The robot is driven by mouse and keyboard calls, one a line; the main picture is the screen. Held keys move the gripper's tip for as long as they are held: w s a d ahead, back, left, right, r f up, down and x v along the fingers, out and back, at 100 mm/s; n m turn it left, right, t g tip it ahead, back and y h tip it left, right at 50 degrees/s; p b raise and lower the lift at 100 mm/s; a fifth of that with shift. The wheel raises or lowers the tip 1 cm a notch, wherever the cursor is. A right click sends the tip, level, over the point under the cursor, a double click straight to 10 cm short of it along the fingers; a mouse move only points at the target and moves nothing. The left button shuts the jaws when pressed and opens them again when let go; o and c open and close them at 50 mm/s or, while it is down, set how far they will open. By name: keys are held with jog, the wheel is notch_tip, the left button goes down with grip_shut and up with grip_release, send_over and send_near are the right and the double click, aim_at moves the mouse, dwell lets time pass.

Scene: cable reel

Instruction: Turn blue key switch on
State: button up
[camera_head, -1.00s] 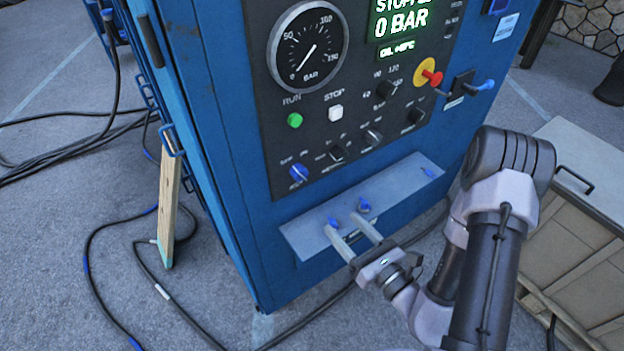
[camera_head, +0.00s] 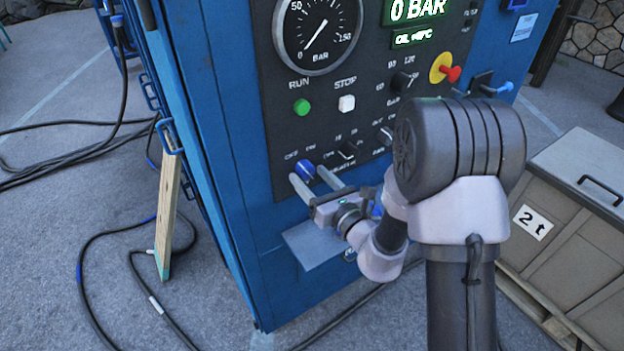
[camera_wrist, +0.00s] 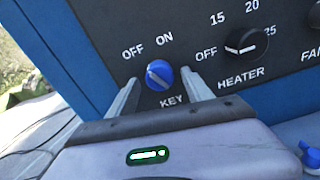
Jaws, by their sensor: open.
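The blue key switch (camera_head: 305,170) is a round knob low on the left of the black control panel. In the wrist view the knob (camera_wrist: 159,75) sits above the word KEY, with OFF at its upper left and ON at its upper right. Its pale pointer line slants from upper left to lower right. My gripper (camera_head: 312,182) is open. In the wrist view its fingers (camera_wrist: 162,90) stand on either side of the knob, with gaps between. I cannot tell whether the tips reach the knob's depth.
The black HEATER knob (camera_wrist: 246,42) is close to the right of the right finger. Green RUN (camera_head: 301,107) and white STOP (camera_head: 346,103) buttons are above. A grey plate (camera_head: 305,246) lies below, partly hidden by my arm. A wooden plank (camera_head: 167,205) leans at the cabinet's left.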

grip_shut()
dwell(0.3)
jog(key=m+p, duration=0.2)
jog(key=p, duration=0.1)
jog(key=shift+r+m, duration=0.2)
jog(key=shift+m, duration=0.2)
jog(key=m+p, duration=0.3)
jog(key=shift+s+m, duration=0.1)
jog(key=shift+m, duration=0.2)
jog(key=m+p, duration=0.5)
jog(key=shift+a, duration=0.1)
jog(key=shift+f+m, duration=0.1)
jog(key=shift+m, duration=0.3)
